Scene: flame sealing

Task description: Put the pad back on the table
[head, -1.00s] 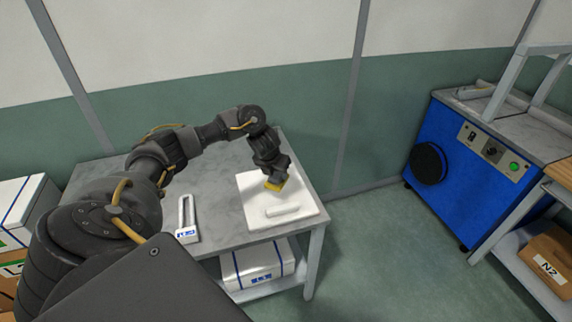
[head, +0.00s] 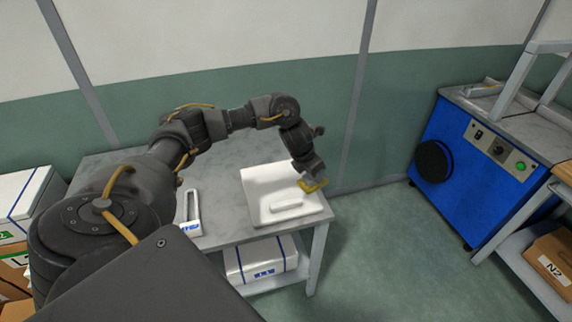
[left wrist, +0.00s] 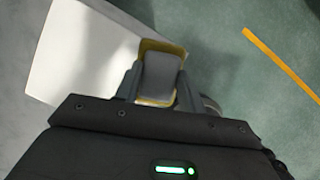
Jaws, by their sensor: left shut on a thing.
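My left gripper (head: 309,178) is shut on a small yellow-edged pad (head: 313,186). It is over the right edge of the white square slab (head: 262,180) on the table. In the left wrist view the pad (left wrist: 157,76) shows a grey face with a yellow border between the fingers (left wrist: 158,85), and the slab (left wrist: 80,55) lies to the left, with green floor beyond. I cannot tell whether the pad touches anything below it. The grey table (head: 215,160) is partly hidden by my left arm. My right gripper is not in view.
A white bar (head: 287,207) lies on the slab. A white U-shaped tool (head: 190,212) lies on the table left of it. A white box (head: 262,262) is on the lower shelf. A blue machine (head: 470,160) stands to the right across open floor.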

